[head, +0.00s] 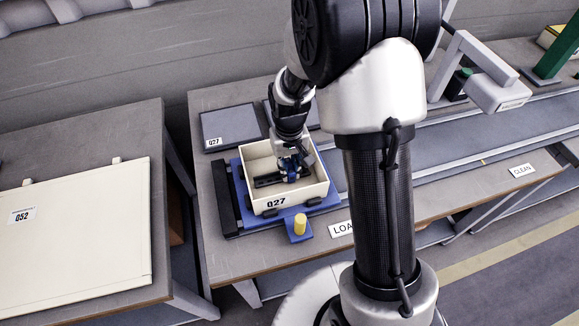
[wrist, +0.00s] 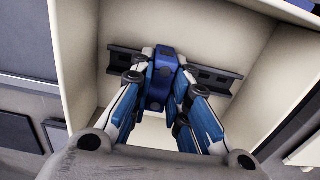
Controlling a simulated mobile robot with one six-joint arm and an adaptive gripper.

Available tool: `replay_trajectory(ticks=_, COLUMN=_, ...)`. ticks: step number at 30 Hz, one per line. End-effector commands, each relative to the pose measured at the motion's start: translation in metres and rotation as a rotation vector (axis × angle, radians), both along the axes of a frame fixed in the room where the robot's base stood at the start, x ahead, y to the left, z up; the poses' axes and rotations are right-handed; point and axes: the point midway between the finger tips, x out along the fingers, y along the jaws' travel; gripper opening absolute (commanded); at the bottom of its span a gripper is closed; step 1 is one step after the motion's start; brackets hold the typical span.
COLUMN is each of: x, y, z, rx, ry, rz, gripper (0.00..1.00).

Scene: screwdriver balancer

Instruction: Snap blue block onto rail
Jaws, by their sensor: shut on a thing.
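My gripper (wrist: 160,92) is inside the cream box (head: 314,193) labelled Q27, with its fingers shut on the blue block (wrist: 161,68). The block also shows in the head view (head: 292,174), small and partly hidden by the gripper. The dark rail (wrist: 218,80) runs across the inside of the box, and its left part shows in the head view (head: 266,181). In the wrist view the block lies over the middle of the rail, between the fingers. I cannot tell whether the block is seated on the rail or only close to it.
The box sits in a blue fixture (head: 239,194) with a yellow knob (head: 300,224) in front. A grey panel (head: 231,126) marked Q27 lies behind it. A conveyor (head: 450,140) runs to the right. A separate table at left holds a cream panel (head: 85,240) marked Q52.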

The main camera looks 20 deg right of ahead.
Motion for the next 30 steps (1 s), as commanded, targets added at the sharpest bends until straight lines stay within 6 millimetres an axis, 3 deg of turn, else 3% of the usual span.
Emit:
replay_trajectory(ticks=2, x=-0.003, y=0.000, z=-0.005, rx=0.000, ry=0.008, rz=0.000, gripper=0.00)
replay_trajectory(ticks=3, x=-0.003, y=0.000, z=-0.005, rx=0.000, ry=0.009, rz=0.000, gripper=0.17)
replay_trajectory(ticks=13, x=-0.005, y=0.000, z=-0.006, rx=0.000, ry=0.013, rz=0.000, gripper=0.39)
replay_trajectory(ticks=25, x=-0.004, y=0.000, z=-0.002, rx=0.000, ry=0.011, rz=0.000, gripper=0.39)
replay_trajectory(ticks=30, x=-0.002, y=0.000, z=0.021, rx=0.000, ry=0.003, rz=0.000, gripper=0.39)
